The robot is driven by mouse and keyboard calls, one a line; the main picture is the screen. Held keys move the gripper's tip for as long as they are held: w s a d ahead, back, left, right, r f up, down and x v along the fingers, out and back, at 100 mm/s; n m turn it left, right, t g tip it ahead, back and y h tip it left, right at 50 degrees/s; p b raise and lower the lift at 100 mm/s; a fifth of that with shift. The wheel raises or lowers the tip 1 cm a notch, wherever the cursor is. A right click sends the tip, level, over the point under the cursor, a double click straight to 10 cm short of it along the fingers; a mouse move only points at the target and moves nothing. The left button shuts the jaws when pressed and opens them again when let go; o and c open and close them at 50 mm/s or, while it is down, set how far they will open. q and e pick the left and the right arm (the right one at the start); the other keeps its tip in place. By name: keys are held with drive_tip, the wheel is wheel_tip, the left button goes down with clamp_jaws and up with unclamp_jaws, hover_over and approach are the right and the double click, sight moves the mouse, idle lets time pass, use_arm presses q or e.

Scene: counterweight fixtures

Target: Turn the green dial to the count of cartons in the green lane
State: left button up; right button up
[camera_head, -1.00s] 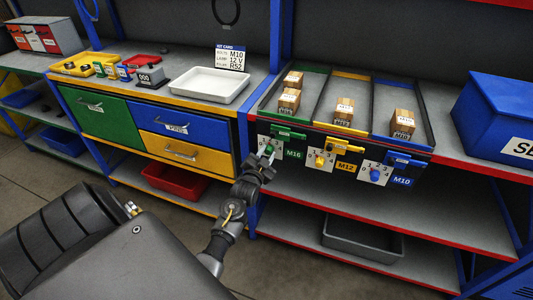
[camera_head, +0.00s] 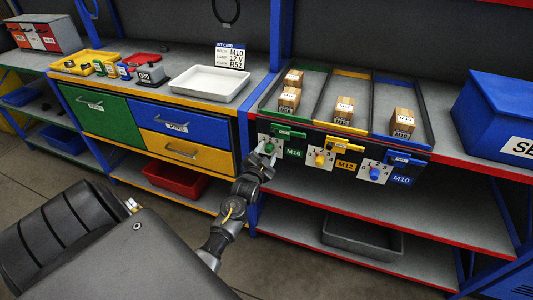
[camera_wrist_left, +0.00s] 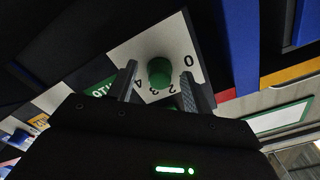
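The green dial (camera_head: 270,147) is a round knob on a white plate under the green lane (camera_head: 267,105); it also shows in the left wrist view (camera_wrist_left: 160,72). Two brown cartons show in the green lane, a rear one (camera_head: 293,79) and a front one (camera_head: 289,97). My left gripper (camera_head: 264,154) is at the dial. In the left wrist view its fingers (camera_wrist_left: 157,90) are apart, on either side of the knob, with gaps visible. My right gripper is not in view.
A yellow dial (camera_head: 320,160) and a blue dial (camera_head: 375,173) sit to the right on the same front. Coloured tabs (camera_head: 291,133) are above the dials. A red-edged shelf with a grey bin (camera_head: 362,240) is below. Drawers (camera_head: 188,128) stand to the left.

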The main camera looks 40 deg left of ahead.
use_arm(q)
drive_tip(key=b+v, duration=0.1)
drive_tip(key=v, duration=0.9)
drive_tip(key=shift+s+d, duration=0.2)
drive_tip(key=shift+s, duration=0.15)
idle(0.3)
drive_tip(key=s+d+f+n+g+h, duration=0.1)
drive_tip(key=s+d+f+g+h, duration=0.2)
drive_tip(key=f, duration=0.8)
drive_tip(key=s+d+f+n+g, duration=0.15)
drive_tip(key=s+d+f, duration=0.3)
drive_tip(key=f, duration=0.75)
drive_tip(key=s+d+f+n+g+h, duration=0.1)
drive_tip(key=s+d+f+g+h, duration=0.2)
drive_tip(key=f, duration=0.8)
drive_tip(key=s+d+f+g, duration=0.1)
drive_tip(key=s+f, duration=0.4)
drive_tip(key=s, duration=0.5)
drive_tip(key=s+d+f+m+g, duration=0.1)
drive_tip(key=s+f+g, duration=0.3)
drive_tip(key=s, duration=0.7)
drive_tip(key=s+d+f+m+g, duration=0.1)
drive_tip(key=s+d+f+g, duration=0.1)
drive_tip(key=s+f, duration=0.5)
drive_tip(key=s+g, duration=0.1)
drive_tip(key=s, duration=0.3)
drive_tip(key=shift+s, duration=0.15)
